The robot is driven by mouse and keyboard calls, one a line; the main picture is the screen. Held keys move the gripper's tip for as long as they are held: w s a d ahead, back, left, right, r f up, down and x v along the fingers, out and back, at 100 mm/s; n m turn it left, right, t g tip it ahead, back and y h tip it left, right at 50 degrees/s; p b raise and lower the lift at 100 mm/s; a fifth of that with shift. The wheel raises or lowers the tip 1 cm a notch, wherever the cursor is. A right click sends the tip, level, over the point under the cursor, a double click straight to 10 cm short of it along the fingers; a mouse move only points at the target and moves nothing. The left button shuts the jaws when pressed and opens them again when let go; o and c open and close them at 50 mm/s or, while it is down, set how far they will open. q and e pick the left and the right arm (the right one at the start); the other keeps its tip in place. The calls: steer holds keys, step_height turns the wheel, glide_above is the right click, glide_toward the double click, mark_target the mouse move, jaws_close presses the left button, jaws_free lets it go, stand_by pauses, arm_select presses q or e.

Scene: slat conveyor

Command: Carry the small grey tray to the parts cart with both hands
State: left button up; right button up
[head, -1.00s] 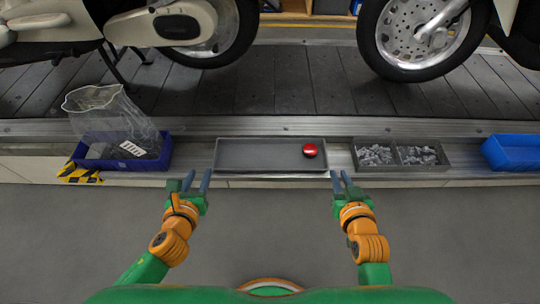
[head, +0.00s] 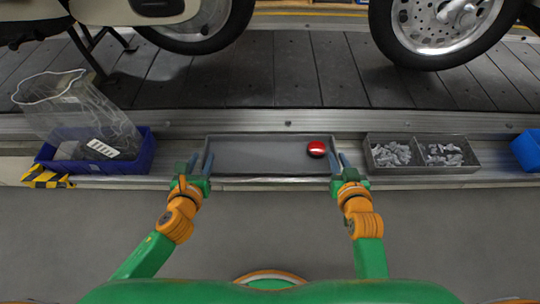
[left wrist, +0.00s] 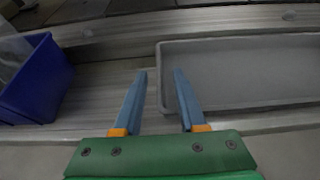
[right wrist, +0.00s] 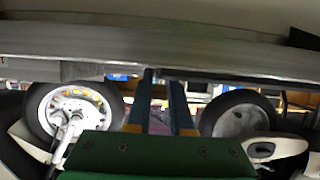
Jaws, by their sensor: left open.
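The small grey tray (head: 262,168) lies on the metal ledge along the conveyor, with a round red object (head: 317,149) in its right part. It also shows in the left wrist view (left wrist: 240,75). My left gripper (head: 199,163) is open and empty at the tray's left end; its right finger overlaps the tray's edge in the picture. My right gripper (head: 341,161) is at the tray's right end, its fingers apart; whether they touch the rim I cannot tell. In the right wrist view its fingers (right wrist: 161,80) show a gap. No parts cart is recognisable.
A blue bin (head: 143,158) with a clear bag (head: 75,105) stands left of the tray. A two-part grey box (head: 417,167) of small parts stands close on the right, with another blue bin (head: 528,150) beyond. Motorcycles stand on the slat conveyor (head: 290,75) behind. The floor in front is clear.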

mark_target(205, 154)
arm_select(q)
steer(key=shift+x, duration=1.75)
arm_select(e)
steer(key=shift+x, duration=1.75)
arm_select(q)
steer(key=c, duration=0.3)
arm_select(e)
jaws_close()
arm_select(q)
jaws_close()
steer(key=shift+r, duration=0.1)
arm_select(e)
steer(key=shift+r, duration=0.1)
